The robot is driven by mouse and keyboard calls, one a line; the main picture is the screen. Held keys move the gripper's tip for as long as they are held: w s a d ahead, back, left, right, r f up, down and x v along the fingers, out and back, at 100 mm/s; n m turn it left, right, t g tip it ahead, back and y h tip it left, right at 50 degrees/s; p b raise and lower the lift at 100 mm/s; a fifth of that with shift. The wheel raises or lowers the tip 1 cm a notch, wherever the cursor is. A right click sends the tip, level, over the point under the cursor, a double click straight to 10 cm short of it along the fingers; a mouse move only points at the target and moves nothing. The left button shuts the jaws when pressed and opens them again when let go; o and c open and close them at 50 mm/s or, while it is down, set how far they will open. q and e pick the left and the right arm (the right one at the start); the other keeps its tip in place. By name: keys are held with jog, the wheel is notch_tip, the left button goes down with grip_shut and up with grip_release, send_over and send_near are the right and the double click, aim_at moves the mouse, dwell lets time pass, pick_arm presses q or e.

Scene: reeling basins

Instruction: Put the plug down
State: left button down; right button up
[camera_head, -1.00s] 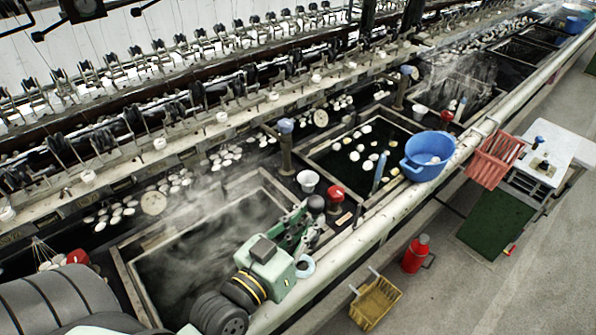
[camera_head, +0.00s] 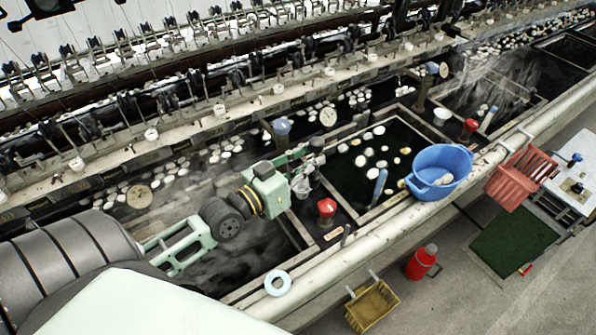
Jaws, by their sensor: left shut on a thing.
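My left gripper (camera_head: 305,157) reaches in from the left over the near steaming basin (camera_head: 290,235). Its fingers are shut on a small dark, rounded plug (camera_head: 317,144). The plug is held near the corner between two basins, to the right of a blue-topped post (camera_head: 281,128). Fingers hide part of the plug, and I cannot tell whether its underside touches anything. A white cup (camera_head: 301,187) is just below the fingers in the picture, partly covered by them. My right gripper is not in view.
A red-topped knob (camera_head: 326,208) stands close by. A second basin (camera_head: 372,158) holds floating cocoons. A blue tub (camera_head: 440,170) and a pale ring (camera_head: 277,283) sit on the front rail. A red crate (camera_head: 518,178) hangs farther right. A reel frame runs behind.

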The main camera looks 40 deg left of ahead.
pick_arm(q)
jog(key=a+f, duration=0.1)
jog(key=f, duration=0.1)
jog(key=a+f, duration=0.1)
jog(key=f, duration=0.1)
jog(key=w+a+f, duration=0.1)
jog(key=a+f, duration=0.1)
jog(key=shift+a+f+b, duration=0.1)
jog(key=shift+f+b, duration=0.2)
jog(key=shift+f, duration=0.05)
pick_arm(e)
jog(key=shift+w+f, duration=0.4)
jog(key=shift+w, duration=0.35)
pick_arm(q)
jog(key=shift+s, duration=0.1)
jog(key=shift+f, duration=0.3)
jog(key=c, duration=1.7)
grip_release()
jog(key=shift+c, duration=0.2)
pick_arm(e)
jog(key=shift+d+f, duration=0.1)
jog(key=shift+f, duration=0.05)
pick_arm(q)
jog(key=shift+r, duration=0.1)
